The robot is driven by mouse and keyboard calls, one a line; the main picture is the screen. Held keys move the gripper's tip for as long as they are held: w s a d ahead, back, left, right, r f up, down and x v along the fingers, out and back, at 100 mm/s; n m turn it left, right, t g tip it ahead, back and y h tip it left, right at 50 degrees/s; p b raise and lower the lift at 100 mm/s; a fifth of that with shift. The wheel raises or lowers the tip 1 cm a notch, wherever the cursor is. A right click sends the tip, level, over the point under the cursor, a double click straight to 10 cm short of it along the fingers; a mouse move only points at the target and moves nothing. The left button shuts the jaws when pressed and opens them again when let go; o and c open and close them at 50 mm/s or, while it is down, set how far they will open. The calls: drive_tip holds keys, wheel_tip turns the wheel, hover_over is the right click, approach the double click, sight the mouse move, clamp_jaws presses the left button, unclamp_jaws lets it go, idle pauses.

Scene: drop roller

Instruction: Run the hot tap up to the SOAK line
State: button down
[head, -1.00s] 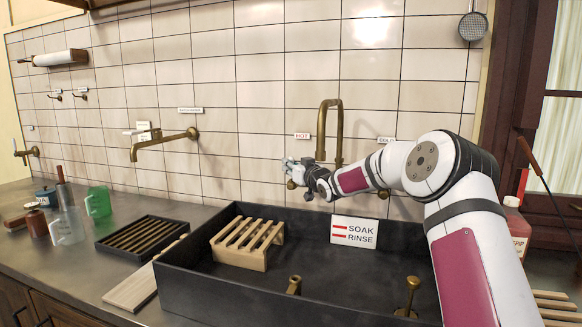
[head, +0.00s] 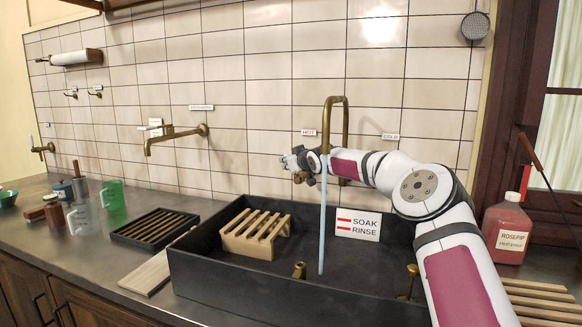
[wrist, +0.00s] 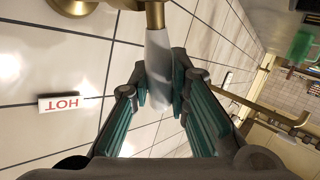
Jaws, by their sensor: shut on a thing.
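My gripper (head: 297,162) is at the wall under the HOT label (head: 309,132). In the wrist view my gripper (wrist: 160,92) is shut on the white handle of the hot tap (wrist: 158,55), with the HOT label (wrist: 62,104) beside it. The tall brass spout (head: 346,118) arches over the dark sink (head: 200,285). A pale blue stream of water (head: 323,225) falls from it into the sink. I cannot make out a water level in the sink.
A wooden slatted rack (head: 255,234) stands in the sink's left part. Brass fittings (head: 299,270) rise from its floor. The COLD label (head: 390,137) is right of the spout. A red jug (head: 507,230) stands to the right, a black slatted tray (head: 155,227) to the left.

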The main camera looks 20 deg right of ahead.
drive_tip(key=shift+s+a+r, duration=0.1)
drive_tip(key=shift+s, duration=0.05)
drive_tip(key=c, duration=1.5)
unclamp_jaws()
drive_tip(key=shift+d, duration=0.2)
drive_tip(key=shift+s, duration=0.1)
drive_tip(key=shift+s+d+r, duration=0.1)
drive_tip(key=shift+s+r, duration=0.15)
drive_tip(key=shift+s, duration=0.25)
drive_tip(key=v, duration=1.1)
drive_tip(key=shift+f, duration=0.1)
